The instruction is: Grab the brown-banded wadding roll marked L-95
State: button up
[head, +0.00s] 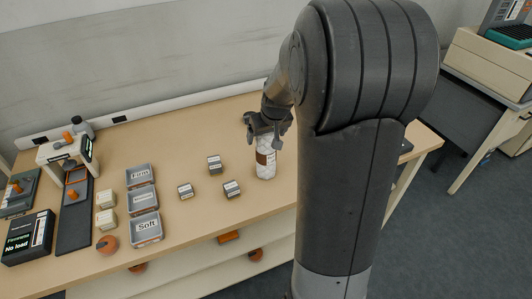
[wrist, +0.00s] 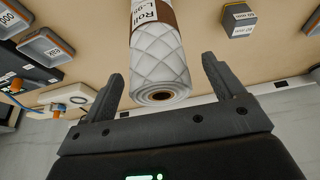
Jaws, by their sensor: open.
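The wadding roll (head: 265,165) is white and quilted with a brown band, and stands upright on the table. In the wrist view the roll (wrist: 161,65) shows its coiled end with a brown core, and a label that reads "Roll" with a partly legible L-number. My gripper (head: 265,133) is at the top of the roll in the head view. In the wrist view its two fingers stand apart on either side of the roll's end, with a visible gap on each side. The gripper is open and holds nothing.
Several small labelled grey blocks (head: 232,188) stand left of the roll. Grey trays (head: 145,226), two marked Firm and Soft, lie farther left. A press-like device (head: 66,152) and a black display box reading "No load" (head: 29,239) are at the far left. Bare table lies around the roll.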

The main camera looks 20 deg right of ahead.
jog(key=shift+x, duration=1.8)
jog(key=shift+w+r, duration=0.1)
jog(key=shift+c, duration=0.2)
jog(key=c, duration=1.3)
jog(key=shift+r, duration=0.1)
